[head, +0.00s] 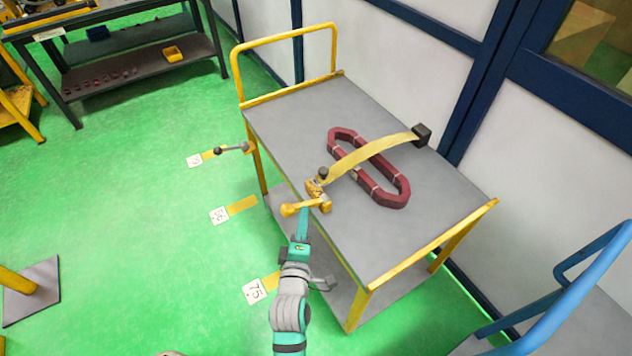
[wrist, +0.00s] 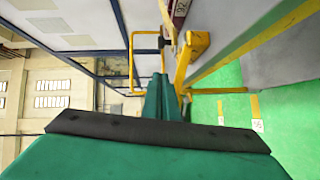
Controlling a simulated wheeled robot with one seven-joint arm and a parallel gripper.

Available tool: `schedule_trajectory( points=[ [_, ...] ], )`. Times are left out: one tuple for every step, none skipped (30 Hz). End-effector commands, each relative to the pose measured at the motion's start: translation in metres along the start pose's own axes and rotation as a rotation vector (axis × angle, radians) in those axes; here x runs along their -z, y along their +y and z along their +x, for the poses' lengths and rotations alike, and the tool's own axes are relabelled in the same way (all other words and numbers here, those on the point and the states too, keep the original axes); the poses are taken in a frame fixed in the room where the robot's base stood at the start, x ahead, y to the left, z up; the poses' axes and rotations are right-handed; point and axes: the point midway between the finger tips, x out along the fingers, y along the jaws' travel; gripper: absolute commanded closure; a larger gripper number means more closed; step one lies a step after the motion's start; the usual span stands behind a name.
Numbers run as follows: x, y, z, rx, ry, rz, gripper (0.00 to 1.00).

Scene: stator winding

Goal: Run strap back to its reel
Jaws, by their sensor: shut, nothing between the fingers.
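A yellow strap (head: 375,150) arches over a dark red oval coil (head: 400,192) on the cart top. Its far end meets a small black block (head: 422,135) at the cart's far edge. Its near end meets a yellow fitting (head: 317,188) with a dark knob at the near edge; I cannot tell which of these is the reel. My teal gripper (head: 304,213) is shut and empty, right by the yellow fitting's lower part; contact is unclear. In the wrist view the shut fingers (wrist: 160,82) point toward the yellow fitting (wrist: 190,55), with the coil (wrist: 180,12) partly showing above.
The grey cart top (head: 290,120) has a yellow frame and a raised handle (head: 285,42) at its back. A blue rail (head: 590,290) stands at the lower right. A dark workbench (head: 130,55) is at upper left. Green floor to the left is mostly clear.

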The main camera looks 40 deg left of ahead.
Motion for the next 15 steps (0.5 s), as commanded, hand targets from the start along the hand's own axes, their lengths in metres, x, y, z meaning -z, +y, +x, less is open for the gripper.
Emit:
schedule_trajectory(
  points=[
    [0.004, 0.003, 0.004, -0.002, 0.006, -0.017, 1.00],
    [0.006, 0.003, 0.006, -0.002, 0.007, -0.024, 1.00],
    [0.007, 0.004, 0.008, -0.002, 0.008, -0.029, 1.00],
    [0.007, 0.004, 0.010, -0.003, 0.008, -0.032, 1.00],
    [0.007, 0.004, 0.012, -0.003, 0.008, -0.033, 1.00],
    [0.007, 0.005, 0.015, -0.004, 0.008, -0.034, 1.00],
    [0.007, 0.005, 0.018, -0.004, 0.008, -0.033, 1.00],
    [0.007, 0.004, 0.022, -0.003, 0.008, -0.033, 1.00],
    [0.006, 0.005, 0.027, -0.004, 0.008, -0.033, 1.00],
    [0.006, 0.005, 0.032, -0.005, 0.008, -0.032, 1.00],
    [0.006, 0.005, 0.036, -0.004, 0.008, -0.032, 1.00],
    [0.006, 0.005, 0.043, -0.004, 0.008, -0.031, 1.00],
    [0.006, 0.005, 0.048, -0.004, 0.007, -0.031, 1.00],
    [0.006, 0.005, 0.053, -0.004, 0.007, -0.031, 1.00],
    [0.006, 0.005, 0.060, -0.004, 0.007, -0.031, 1.00]
  ],
)
